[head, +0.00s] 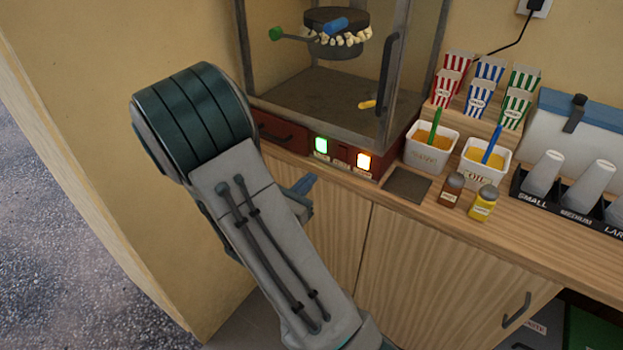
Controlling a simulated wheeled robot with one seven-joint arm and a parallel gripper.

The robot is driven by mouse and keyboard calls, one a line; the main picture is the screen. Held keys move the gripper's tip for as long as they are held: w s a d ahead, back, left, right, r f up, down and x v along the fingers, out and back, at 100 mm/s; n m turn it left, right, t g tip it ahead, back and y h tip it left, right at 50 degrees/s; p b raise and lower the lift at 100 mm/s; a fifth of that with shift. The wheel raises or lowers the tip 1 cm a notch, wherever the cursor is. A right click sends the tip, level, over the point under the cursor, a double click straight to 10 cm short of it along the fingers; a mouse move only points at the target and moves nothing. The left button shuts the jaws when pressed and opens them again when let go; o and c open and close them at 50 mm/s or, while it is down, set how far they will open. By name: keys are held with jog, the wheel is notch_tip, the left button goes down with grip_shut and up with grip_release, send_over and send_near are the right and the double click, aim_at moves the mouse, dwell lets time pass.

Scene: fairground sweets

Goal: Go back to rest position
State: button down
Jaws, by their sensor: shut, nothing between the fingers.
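My arm crosses the left and middle of the head view, bent at a large dark teal joint. My gripper (303,185) is mostly hidden behind the arm; only a small blue-grey end part shows, in front of the counter's front edge. It is shut and holds nothing. The popcorn machine (318,95) stands on the counter just beyond it, with a kettle (335,20) and popcorn at the kettle's rim.
The wooden counter (420,215) bears two white tubs (430,152) (484,165), two small shakers (451,189) (483,203), striped popcorn boxes (487,80) and a cup rack (570,205). Cabinet doors (430,275) lie below. Open grey floor (60,240) is at left, beyond a wall edge.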

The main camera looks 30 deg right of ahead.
dwell(0.4)
jog(key=s+r+m+g+y, duration=0.1)
jog(key=s+m+g+y, duration=0.75)
jog(key=s+m, duration=0.65)
jog(key=a+r+m+t+y, duration=0.1)
jog(key=a+r+m+y, duration=0.1)
jog(key=a+m+y, duration=0.2)
jog(key=a+r+m+t+y, duration=0.2)
jog(key=a+r+m+y, duration=0.1)
jog(key=a, duration=0.7)
jog(key=shift+s+a+r+m+y, duration=0.3)
jog(key=shift+s+r+m+y, duration=0.1)
jog(key=shift+m+y, duration=0.2)
jog(key=shift+f+t, duration=0.1)
jog(key=shift+t, duration=0.15)
